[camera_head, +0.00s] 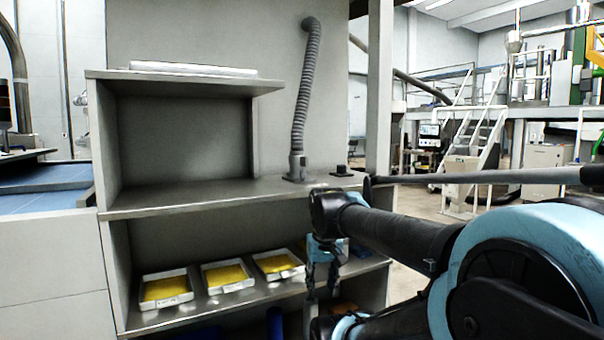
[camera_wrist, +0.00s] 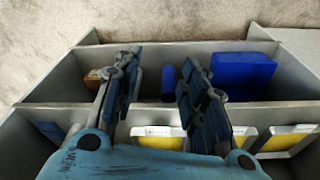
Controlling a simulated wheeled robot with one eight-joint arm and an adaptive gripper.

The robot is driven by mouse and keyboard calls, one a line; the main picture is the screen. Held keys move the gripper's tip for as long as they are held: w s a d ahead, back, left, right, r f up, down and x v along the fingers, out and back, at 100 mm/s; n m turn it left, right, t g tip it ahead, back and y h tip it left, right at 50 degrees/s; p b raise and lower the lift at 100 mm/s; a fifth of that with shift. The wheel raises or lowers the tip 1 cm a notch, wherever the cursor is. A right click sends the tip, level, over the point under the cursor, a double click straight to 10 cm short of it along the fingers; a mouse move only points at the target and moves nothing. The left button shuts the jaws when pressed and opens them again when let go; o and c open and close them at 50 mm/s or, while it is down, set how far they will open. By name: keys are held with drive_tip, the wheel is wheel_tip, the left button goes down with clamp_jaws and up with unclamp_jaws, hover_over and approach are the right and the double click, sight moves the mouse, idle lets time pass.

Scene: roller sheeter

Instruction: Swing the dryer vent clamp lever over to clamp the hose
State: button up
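A grey corrugated hose (camera_head: 305,90) rises from a metal fitting with a clamp (camera_head: 297,168) on the steel counter. The clamp is small, and I cannot make out its lever or its position. My gripper (camera_head: 322,285) points down in front of the lower shelf, below the counter and apart from the clamp. In the wrist view my gripper (camera_wrist: 160,62) has its two fingers spread with nothing between them. The hose and clamp do not show in the wrist view.
White trays (camera_head: 165,304) with yellow contents stand on the lower shelf. A small black fixture (camera_head: 342,171) sits right of the clamp. A post (camera_head: 379,100) stands further right. The wrist view shows a blue box (camera_wrist: 243,76) and a blue cylinder (camera_wrist: 168,83) below. The counter's left part is clear.

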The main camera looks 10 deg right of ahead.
drive_tip(key=w+r+g, duration=0.1)
drive_tip(key=w+r, duration=0.7)
drive_tip(key=r, duration=0.5)
drive_tip(key=w+r, duration=0.9)
drive_tip(key=r, duration=0.5)
wheel_tip(320, 180, up, 18)
drive_tip(key=f+g, duration=0.1)
hover_over(303, 175)
drive_tip(key=w, duration=0.1)
wheel_tip(303, 175, down, 17)
drive_tip(key=shift+w+d+r, duration=0.1)
drive_tip(key=shift+w, duration=0.05)
clamp_jaws()
